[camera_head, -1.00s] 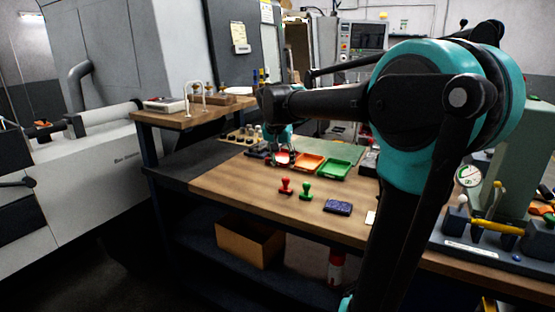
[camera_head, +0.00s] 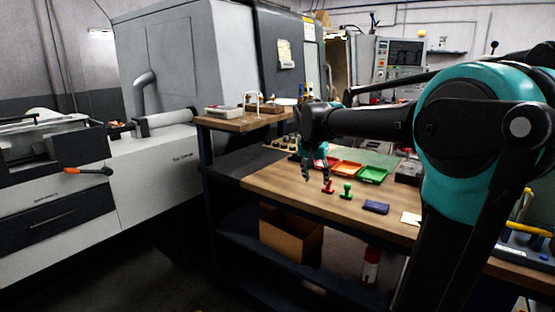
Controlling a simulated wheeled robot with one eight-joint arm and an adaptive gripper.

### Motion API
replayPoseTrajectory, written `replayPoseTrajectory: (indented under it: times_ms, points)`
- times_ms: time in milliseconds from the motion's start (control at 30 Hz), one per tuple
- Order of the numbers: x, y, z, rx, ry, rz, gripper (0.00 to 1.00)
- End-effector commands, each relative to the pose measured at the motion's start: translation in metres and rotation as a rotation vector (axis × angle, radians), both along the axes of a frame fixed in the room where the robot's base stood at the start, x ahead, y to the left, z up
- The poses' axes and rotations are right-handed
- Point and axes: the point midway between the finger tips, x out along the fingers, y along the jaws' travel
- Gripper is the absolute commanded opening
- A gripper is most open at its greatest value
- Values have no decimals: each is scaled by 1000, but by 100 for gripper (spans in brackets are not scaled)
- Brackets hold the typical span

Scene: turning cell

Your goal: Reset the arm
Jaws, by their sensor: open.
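My arm reaches in from the right over the workbench (camera_head: 285,182). My gripper (camera_head: 316,180) points down above the bench, just left of the red stamp (camera_head: 328,187). Its fingers look apart, with nothing seen between them. It partly hides the red tray. Whether the fingers touch the red stamp cannot be told. A green stamp (camera_head: 347,190) stands to the right of the red one.
An orange tray (camera_head: 347,169) and a green tray (camera_head: 373,175) lie behind the stamps. A dark blue pad (camera_head: 376,207) lies near the front edge. A raised shelf (camera_head: 236,124) stands at the left. An open cardboard box (camera_head: 291,238) sits below the bench.

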Motion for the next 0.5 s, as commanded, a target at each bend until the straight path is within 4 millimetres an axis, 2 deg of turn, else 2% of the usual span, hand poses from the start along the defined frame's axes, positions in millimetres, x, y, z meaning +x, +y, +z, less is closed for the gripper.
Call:
replayPoseTrajectory:
  times_ms: [267, 500]
  points:
    - [-22, -12, -29, 2, 15, 44, 45]
    - [-58, -28, -71, 6, 32, 111, 45]
